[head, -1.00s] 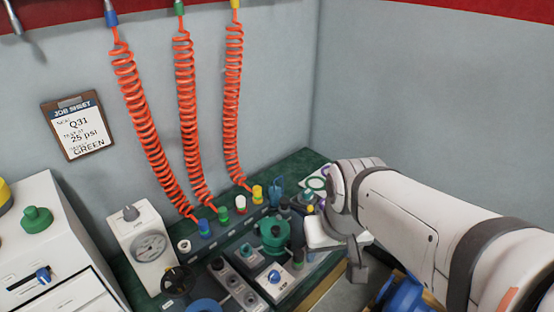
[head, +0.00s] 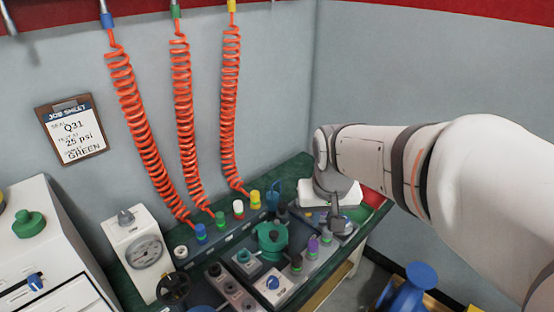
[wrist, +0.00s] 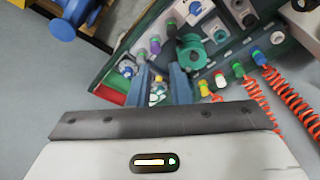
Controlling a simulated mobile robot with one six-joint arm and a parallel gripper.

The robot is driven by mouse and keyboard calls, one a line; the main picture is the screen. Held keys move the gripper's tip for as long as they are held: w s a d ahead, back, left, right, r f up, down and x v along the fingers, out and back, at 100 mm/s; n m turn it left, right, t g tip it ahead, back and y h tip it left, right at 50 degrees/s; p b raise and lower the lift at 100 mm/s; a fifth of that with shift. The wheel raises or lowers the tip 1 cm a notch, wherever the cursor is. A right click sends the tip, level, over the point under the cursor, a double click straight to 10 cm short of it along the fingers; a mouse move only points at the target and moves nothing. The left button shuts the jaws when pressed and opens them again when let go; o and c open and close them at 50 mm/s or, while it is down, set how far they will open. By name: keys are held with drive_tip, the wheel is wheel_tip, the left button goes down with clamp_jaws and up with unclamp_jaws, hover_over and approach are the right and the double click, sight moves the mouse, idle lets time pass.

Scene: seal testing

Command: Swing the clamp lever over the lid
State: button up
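The teal round vessel (head: 270,238) stands upright on the bench, with a knob-like top that appears to be its lid. It also shows in the wrist view (wrist: 192,52). The clamp lever is too small to make out for sure. My gripper (head: 338,226) is to the right of the vessel, above the bench's right end and apart from the vessel. In the wrist view my gripper (wrist: 158,72) shows two blue-grey fingers spread apart, with small yellow and white items visible between them and nothing clearly held.
Purple-topped (head: 313,245) and green-topped fittings stand near the vessel. A blue-knobbed box (head: 272,284) is in front. Coiled orange hoses (head: 230,110) hang behind. A gauge box (head: 145,250) stands left. A blue wheel-like part (head: 410,288) is low at right.

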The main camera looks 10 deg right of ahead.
drive_tip(key=shift+m, duration=0.6)
drive_tip(key=w, duration=0.3)
drive_tip(key=w+f+b, duration=0.1)
drive_tip(key=w, duration=0.2)
drive_tip(key=w+d+f, duration=0.1)
drive_tip(key=w, duration=0.2)
drive_tip(key=shift+w+f, duration=0.2)
drive_tip(key=shift+w, duration=0.2)
clamp_jaws()
drive_tip(key=w+d+f+m+b, duration=0.1)
drive_tip(key=w+f+b, duration=0.1)
drive_tip(key=w+f, duration=0.6)
drive_tip(key=w+d+f+m+h+b, duration=0.1)
drive_tip(key=w+f, duration=0.6)
drive_tip(key=w, duration=0.8)
drive_tip(key=shift+w+d+f+m+t+b, duration=0.4)
drive_tip(key=shift+d+m+b, duration=0.1)
drive_tip(key=shift+d+m, duration=0.1)
